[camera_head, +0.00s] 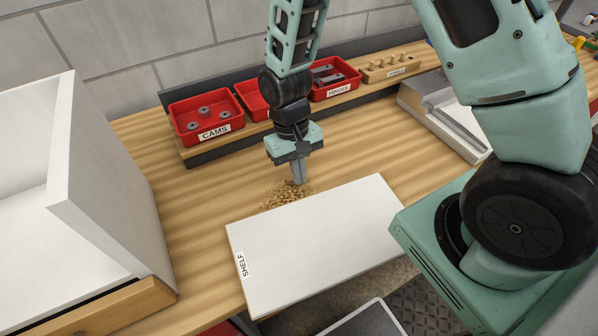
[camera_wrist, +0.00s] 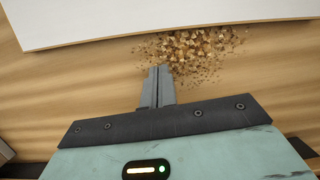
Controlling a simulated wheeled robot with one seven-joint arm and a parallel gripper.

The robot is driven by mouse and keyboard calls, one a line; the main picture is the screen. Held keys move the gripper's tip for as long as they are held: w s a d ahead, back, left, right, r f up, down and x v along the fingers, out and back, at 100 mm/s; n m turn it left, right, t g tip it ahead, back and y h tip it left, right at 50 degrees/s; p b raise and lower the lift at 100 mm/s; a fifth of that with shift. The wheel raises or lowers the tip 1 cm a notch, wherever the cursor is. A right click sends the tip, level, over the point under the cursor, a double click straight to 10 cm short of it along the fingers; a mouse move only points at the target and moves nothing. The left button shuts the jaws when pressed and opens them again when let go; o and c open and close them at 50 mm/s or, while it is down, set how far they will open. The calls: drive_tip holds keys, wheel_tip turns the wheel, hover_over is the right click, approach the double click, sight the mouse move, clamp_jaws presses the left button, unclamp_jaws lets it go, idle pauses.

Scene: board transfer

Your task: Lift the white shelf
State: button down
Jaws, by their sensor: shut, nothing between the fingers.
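The white shelf (camera_head: 315,243) is a flat board with a "SHELF" label at its left end. It lies on the wooden bench (camera_head: 190,228), and its near edge reaches the bench's front edge. In the wrist view the shelf (camera_wrist: 130,18) crosses the top of the picture. My gripper (camera_head: 299,181) points down behind the shelf's far edge, beside a patch of brown crumbs (camera_head: 288,193). In the wrist view my gripper's fingers (camera_wrist: 158,72) are together with nothing between them, apart from the shelf. The crumbs (camera_wrist: 190,52) lie between the fingertips and the shelf edge.
A white open cabinet (camera_head: 105,205) stands at the left. Red bins, one labelled "CAMS" (camera_head: 205,118), and a wooden peg block (camera_head: 390,67) line the back. A grey-white tray (camera_head: 440,115) lies at the right rear. Bare bench shows left of the shelf.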

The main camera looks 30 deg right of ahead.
drive_tip(key=shift+w+r, duration=0.5)
drive_tip(key=shift+w, duration=0.4)
drive_tip(key=b+v, duration=0.1)
drive_tip(key=v, duration=0.8)
drive_tip(key=shift+s, duration=0.4)
drive_tip(key=s+a+r+n+t, duration=0.1)
drive_tip(key=s+a+r+n, duration=0.3)
drive_tip(key=s, duration=0.5)
drive_tip(key=s+a+r+n+t, duration=0.1)
drive_tip(key=s+a+r+n, duration=0.2)
drive_tip(key=s, duration=0.6)
drive_tip(key=shift+a+r+n+t+y, duration=0.3)
drive_tip(key=shift+a+r+n+t, duration=0.15)
drive_tip(key=shift+r, duration=0.35)
